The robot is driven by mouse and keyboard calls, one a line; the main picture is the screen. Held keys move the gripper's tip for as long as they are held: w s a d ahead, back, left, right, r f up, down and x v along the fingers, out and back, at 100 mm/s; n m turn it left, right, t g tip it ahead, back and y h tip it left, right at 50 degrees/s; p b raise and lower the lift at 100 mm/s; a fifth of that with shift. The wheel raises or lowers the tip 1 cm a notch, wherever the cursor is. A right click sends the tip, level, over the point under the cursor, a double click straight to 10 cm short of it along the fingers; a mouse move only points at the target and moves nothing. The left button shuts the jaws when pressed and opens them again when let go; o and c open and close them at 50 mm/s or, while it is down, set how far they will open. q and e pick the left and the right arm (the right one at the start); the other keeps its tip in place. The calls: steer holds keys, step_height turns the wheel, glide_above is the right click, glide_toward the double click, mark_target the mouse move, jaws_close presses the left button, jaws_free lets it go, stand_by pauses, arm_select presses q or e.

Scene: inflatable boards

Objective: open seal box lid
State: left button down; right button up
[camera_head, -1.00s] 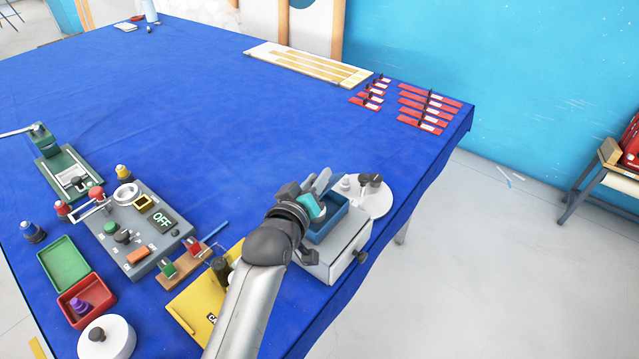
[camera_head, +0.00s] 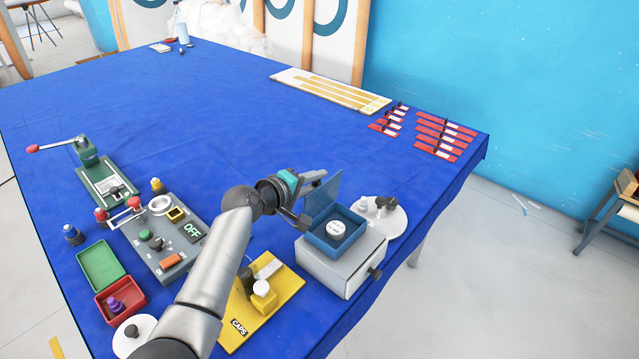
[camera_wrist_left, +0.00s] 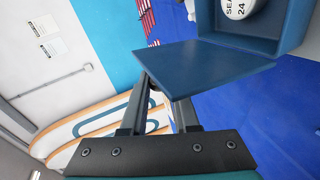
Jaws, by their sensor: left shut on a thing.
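The seal box is a small blue box (camera_head: 318,238) on top of a white drawer unit (camera_head: 326,268). Its blue lid (camera_head: 323,197) stands raised at the back left side. A round white seal (camera_head: 336,228) lies inside, and its label is partly readable in the left wrist view (camera_wrist_left: 238,9). My left gripper (camera_head: 308,198) is at the lid's left side, shut on the lid. In the left wrist view, the lid (camera_wrist_left: 205,66) lies across the gripper's fingers (camera_wrist_left: 158,95), and the fingertips are partly hidden behind it. My right gripper is not in view.
A white round plate (camera_head: 392,218) with dark knobs is right of the drawer unit. A yellow caps board (camera_head: 238,335) and a grey control panel (camera_head: 165,235) reading OFF lie left. The table's right edge is close. The middle of the blue table is clear.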

arm_select(q)
steer(key=shift+w+a, duration=0.1)
steer(key=shift+w, duration=0.05)
stand_by(0.4)
steer(key=c, duration=0.7)
jaws_free()
steer(key=p+v, duration=0.1)
steer(key=v, duration=1.4)
steer(key=shift+a+r, duration=0.1)
steer(key=shift+a, duration=0.15)
